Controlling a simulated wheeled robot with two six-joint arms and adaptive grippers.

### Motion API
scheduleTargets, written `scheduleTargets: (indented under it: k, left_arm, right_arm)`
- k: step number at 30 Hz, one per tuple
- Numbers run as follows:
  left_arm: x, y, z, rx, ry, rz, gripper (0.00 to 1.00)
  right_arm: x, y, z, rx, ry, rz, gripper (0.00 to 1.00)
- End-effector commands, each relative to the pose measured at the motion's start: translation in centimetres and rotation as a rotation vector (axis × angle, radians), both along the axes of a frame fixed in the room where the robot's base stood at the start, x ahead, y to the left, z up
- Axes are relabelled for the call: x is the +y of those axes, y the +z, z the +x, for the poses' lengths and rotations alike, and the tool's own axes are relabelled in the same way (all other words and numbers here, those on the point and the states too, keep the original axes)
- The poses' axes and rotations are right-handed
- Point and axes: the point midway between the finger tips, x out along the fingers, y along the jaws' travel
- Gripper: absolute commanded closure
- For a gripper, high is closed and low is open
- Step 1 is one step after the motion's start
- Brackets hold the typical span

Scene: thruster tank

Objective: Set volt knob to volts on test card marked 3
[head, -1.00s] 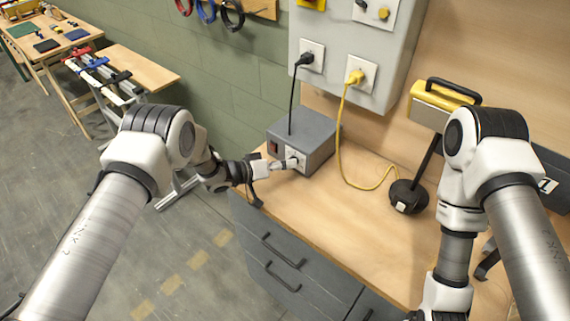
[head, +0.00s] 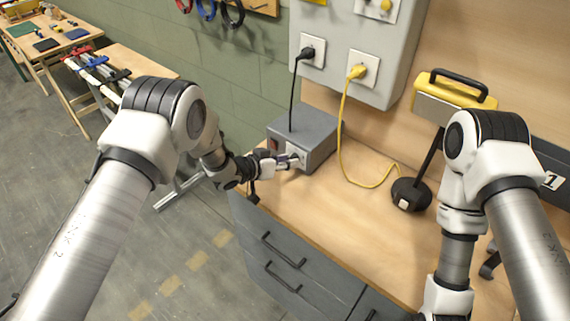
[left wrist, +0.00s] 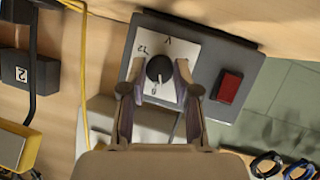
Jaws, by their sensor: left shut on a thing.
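The volt knob (left wrist: 160,69) is a round black dial on a white plate (left wrist: 158,93) on the grey power box (head: 318,137). The plate carries handwritten marks that look like 12, V and 0. A light pointer mark on the knob seems to face the 0 side. My left gripper (left wrist: 161,74) is shut on the knob, one finger on each side; it also shows in the head view (head: 292,160) at the box's front. A card marked 1 (head: 552,181) is at the right edge, and a card marked 2 (left wrist: 22,74) shows in the left wrist view. No card marked 3 shows. My right gripper is out of view.
A red switch (left wrist: 229,87) sits beside the knob plate. A black cable and a yellow cable (head: 344,130) run from the wall panel (head: 345,75). A yellow lamp (head: 452,92) stands at the right. The bench top (head: 350,230) in front is clear.

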Motion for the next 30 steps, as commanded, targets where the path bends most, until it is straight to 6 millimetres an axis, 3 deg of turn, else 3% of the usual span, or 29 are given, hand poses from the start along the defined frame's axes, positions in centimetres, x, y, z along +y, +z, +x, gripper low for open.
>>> scheduleTargets:
  k: [8, 24, 25, 26, 27, 30]
  left_arm:
    - [-0.23, -0.04, -0.03, -0.079, -0.002, 0.105, 1.0]
    - [-0.24, 0.12, -0.02, -0.101, -0.002, 0.133, 1.0]
    - [-0.24, 0.13, -0.02, -0.101, -0.002, 0.133, 0.63]
    - [-0.24, 0.13, -0.02, -0.101, -0.002, 0.133, 0.52]
    - [-0.23, 0.12, -0.02, -0.1, -0.001, 0.133, 0.44]
    - [-0.2, 0.1, -0.03, -0.099, -0.001, 0.133, 0.44]
  right_arm:
    - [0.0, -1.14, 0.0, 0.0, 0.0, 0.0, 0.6]
    - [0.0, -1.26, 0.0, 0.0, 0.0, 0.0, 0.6]
    - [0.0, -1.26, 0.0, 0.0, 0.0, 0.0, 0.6]
    - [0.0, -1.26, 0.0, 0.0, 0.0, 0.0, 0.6]
    - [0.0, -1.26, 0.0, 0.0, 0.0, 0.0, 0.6]
    - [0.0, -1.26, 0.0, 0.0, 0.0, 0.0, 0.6]
